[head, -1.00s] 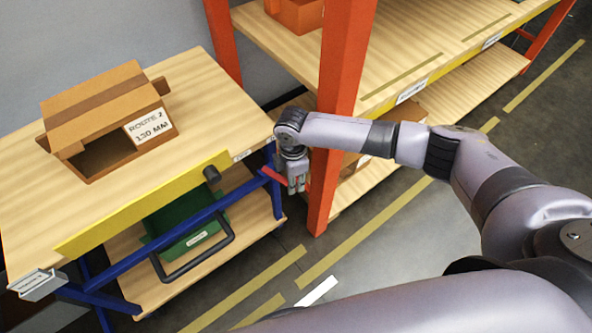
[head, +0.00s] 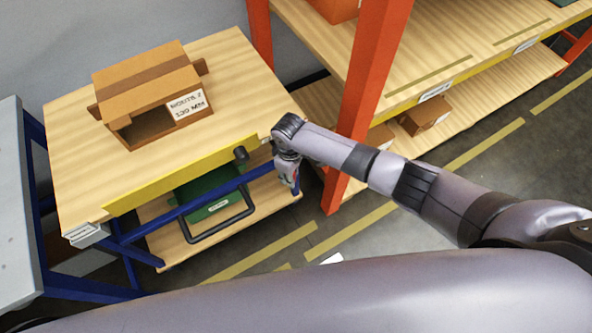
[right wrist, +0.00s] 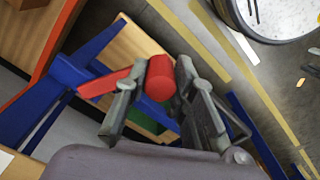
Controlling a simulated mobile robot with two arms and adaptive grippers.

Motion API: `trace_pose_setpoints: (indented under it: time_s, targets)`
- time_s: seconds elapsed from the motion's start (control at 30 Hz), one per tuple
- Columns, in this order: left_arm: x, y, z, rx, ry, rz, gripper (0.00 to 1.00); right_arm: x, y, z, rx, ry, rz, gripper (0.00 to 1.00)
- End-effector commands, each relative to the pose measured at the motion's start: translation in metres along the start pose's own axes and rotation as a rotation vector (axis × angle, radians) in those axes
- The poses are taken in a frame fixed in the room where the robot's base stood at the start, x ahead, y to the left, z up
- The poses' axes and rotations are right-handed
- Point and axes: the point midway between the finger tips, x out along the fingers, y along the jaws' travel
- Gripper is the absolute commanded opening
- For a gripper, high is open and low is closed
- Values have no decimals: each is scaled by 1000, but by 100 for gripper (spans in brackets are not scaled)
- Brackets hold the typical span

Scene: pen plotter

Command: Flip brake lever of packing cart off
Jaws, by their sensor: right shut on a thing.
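The packing cart (head: 75,190) has a wooden top, a yellow front board and a blue frame. Its red brake lever (right wrist: 160,80) shows in the right wrist view as a red arm with a round knob, beside the blue frame. My right gripper (head: 289,182) is at the cart's right front corner, pointing down. In the right wrist view its two fingers stand on either side of the red knob and are closed on it. In the head view the gripper hides most of the lever. My left gripper is not in view.
A cardboard box (head: 150,92) sits on the cart top, and a green bin (head: 205,197) is on the lower shelf. An orange rack post (head: 362,105) stands close to the right of my gripper. A grey surface (head: 15,200) is at the left edge. Floor is open in front.

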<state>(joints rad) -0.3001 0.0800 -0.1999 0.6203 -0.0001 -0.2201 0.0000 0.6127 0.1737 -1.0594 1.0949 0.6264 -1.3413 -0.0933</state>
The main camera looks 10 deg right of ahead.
Motion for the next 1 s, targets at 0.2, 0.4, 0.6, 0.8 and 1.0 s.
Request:
trace_pose_setpoints:
  time_s: [0.2, 0.4, 0.6, 0.8, 1.0]
  targets:
    - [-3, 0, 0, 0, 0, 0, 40, 0, -3, -4, 40, 1, -2, 0]
    - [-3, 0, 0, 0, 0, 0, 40, 0, -3, -5, 49, 2, -1, 0]
    - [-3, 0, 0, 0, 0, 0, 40, 0, -4, -6, 48, 4, -2, 0]
    - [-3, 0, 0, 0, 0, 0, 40, 0, -4, -6, 47, 4, -2, 35]
    - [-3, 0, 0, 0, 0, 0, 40, 0, -3, -5, 46, 2, -1, 44]
